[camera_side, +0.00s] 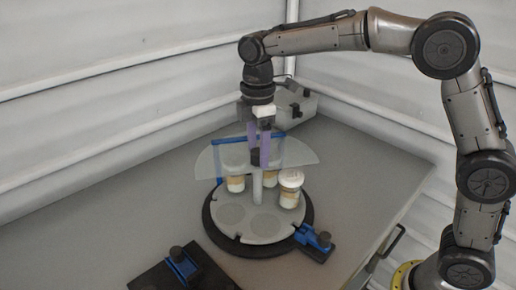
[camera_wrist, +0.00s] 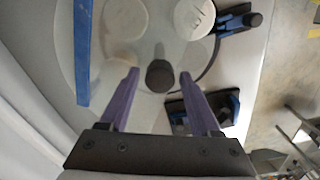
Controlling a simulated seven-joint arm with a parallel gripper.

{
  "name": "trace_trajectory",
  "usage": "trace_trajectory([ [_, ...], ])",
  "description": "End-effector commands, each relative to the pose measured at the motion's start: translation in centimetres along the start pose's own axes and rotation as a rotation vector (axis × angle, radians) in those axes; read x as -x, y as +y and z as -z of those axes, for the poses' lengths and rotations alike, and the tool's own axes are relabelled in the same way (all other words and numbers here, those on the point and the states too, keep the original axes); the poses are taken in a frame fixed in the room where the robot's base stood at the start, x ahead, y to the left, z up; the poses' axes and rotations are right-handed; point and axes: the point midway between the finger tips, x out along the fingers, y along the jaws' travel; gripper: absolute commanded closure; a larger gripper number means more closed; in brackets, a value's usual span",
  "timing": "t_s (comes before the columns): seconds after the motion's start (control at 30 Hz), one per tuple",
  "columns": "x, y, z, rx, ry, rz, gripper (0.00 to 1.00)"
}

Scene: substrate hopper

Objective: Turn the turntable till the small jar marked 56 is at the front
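The turntable (camera_side: 232,228) is a pale grey disc with round recesses on a dark base. A white-lidded jar (camera_side: 290,190) stands at its right; its lid shows in the wrist view (camera_wrist: 194,17) with a faint mark I cannot read. Two more jars, a left one (camera_side: 236,184) and a rear one (camera_side: 271,176), stand behind the clear half-round cover (camera_side: 215,164). A dark knob (camera_wrist: 160,76) tops the central post. My gripper (camera_side: 259,146) points down over it. In the wrist view its purple fingers (camera_wrist: 159,73) are apart, on either side of the knob; contact is not visible.
A blue bar (camera_wrist: 83,50) runs along the cover. A blue-and-black clamp (camera_side: 314,239) sits at the turntable's right front edge. Another blue-and-black fixture (camera_side: 180,268) lies at the front. A grey box (camera_side: 297,104) stands behind. The left tabletop is clear.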

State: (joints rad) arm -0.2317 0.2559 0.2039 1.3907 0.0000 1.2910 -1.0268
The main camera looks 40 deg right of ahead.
Motion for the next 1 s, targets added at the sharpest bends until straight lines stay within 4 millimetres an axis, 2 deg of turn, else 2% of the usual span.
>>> trace_trajectory([
  [0.03,0.00,0.00,0.00,0.000,0.000,0.000,0.46],
  [0.2,0.00,0.00,0.00,-0.001,0.000,0.000,0.77],
  [0.3,0.00,0.00,0.00,-0.001,0.000,0.000,0.91],
  [0.53,-0.01,0.00,0.00,-0.020,0.000,0.000,0.91],
  [0.8,-0.03,-0.01,-0.01,-0.273,-0.001,0.001,0.91],
  [1.0,-0.03,-0.02,-0.01,-0.374,-0.001,0.001,0.91],
])
